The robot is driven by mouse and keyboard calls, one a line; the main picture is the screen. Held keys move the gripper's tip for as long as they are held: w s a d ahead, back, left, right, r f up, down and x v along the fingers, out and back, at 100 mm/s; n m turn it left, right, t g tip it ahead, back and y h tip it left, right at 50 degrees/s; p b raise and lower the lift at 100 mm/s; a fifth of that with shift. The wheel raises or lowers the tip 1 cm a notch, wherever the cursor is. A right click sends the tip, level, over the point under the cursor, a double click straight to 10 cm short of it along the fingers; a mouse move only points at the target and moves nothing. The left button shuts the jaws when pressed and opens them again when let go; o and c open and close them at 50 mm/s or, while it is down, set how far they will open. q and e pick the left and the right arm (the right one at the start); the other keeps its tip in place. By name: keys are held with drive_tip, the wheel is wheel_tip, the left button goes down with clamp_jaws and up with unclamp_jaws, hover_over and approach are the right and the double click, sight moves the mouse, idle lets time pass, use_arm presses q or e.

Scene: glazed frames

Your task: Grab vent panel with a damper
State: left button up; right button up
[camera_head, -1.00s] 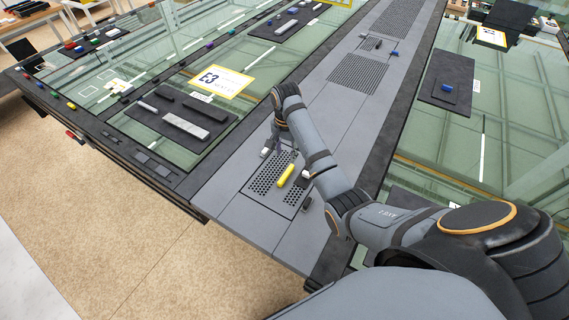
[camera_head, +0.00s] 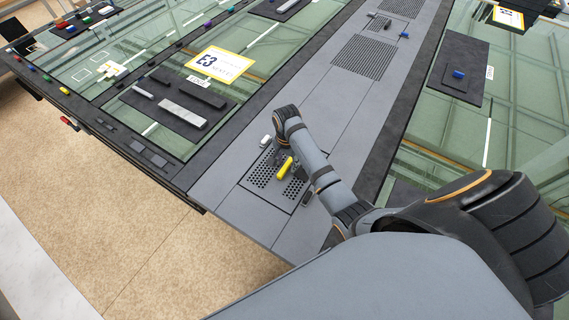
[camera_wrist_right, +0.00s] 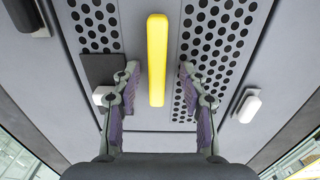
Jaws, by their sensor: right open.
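The vent panel (camera_head: 262,183) is a grey plate with rows of round holes, set in the grey strip in the head view. A yellow bar (camera_head: 285,166) lies across its middle; this may be the damper. In the right wrist view the perforated panel (camera_wrist_right: 212,48) shows on both sides of the yellow bar (camera_wrist_right: 157,60). My right gripper (camera_wrist_right: 157,72) is open, with one fingertip on each side of the bar's near part and a gap on both sides. In the head view my right arm partly covers the panel. My left gripper is not in view.
White blocks sit beside the panel, one at the right in the wrist view (camera_wrist_right: 249,108). A dark square piece (camera_wrist_right: 101,68) lies near the left finger. A yellow-edged E3 sign (camera_head: 219,64) and dark trays with grey bars (camera_head: 178,114) lie farther left.

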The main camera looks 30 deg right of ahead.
drive_tip(key=shift+s+a+r, duration=0.4)
drive_tip(key=shift+s, duration=0.1)
drive_tip(key=c, duration=0.5)
drive_tip(key=shift+s, duration=0.1)
drive_tip(key=shift+c, duration=0.9)
clamp_jaws()
drive_tip(key=shift+d+f, duration=0.1)
drive_tip(key=shift+f, duration=0.05)
drive_tip(key=shift+w, duration=0.2)
